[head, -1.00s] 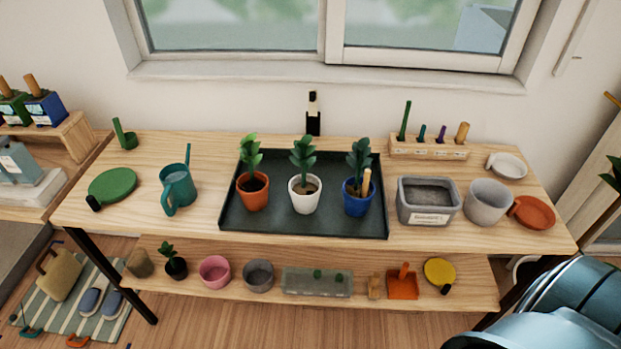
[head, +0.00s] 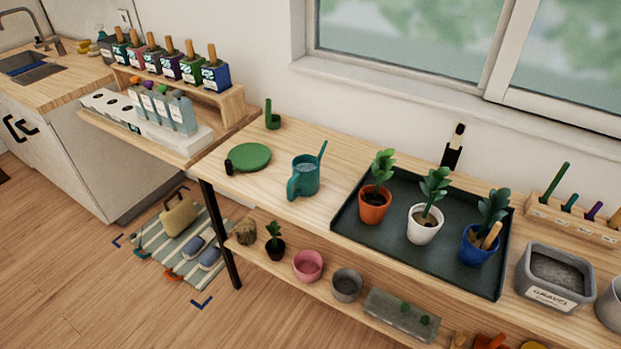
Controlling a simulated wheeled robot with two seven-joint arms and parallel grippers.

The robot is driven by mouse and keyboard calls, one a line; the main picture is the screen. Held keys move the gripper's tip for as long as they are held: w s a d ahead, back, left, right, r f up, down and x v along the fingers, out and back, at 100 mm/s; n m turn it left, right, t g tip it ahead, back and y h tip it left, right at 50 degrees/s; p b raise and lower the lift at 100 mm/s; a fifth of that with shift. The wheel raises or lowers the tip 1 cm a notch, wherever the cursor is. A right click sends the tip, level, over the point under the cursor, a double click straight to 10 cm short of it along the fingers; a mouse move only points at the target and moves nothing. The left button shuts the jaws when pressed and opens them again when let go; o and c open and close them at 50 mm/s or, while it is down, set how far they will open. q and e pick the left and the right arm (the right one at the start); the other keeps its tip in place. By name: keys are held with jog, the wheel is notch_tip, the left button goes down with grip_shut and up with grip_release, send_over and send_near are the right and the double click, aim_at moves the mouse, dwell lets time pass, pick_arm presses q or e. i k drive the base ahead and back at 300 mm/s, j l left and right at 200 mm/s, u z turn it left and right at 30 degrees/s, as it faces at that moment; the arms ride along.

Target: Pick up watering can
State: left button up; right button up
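The teal watering can (head: 306,176) stands upright on the wooden table, left of the dark tray. Its handle is toward the lower left and its thin spout points up to the right. Its open top shows a pale bluish inside. Nothing touches it. Neither of my grippers shows in the head view now.
A green round disc (head: 249,157) and a small green cup (head: 272,120) are left of the can. The dark tray (head: 349,228) holds three potted plants. A lower shelf (head: 322,284) carries small pots. A striped mat (head: 183,255) lies on the floor at left.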

aim_at(305, 168)
jog(key=j+z, duration=0.2)
jog(key=z, duration=0.15)
jog(key=i+j+z, duration=0.1)
jog(key=z, duration=0.2)
jog(key=j+z, duration=0.45)
jog(key=j, duration=1.95)
jog(key=k+j+z, duration=0.1)
jog(key=j, duration=1.75)
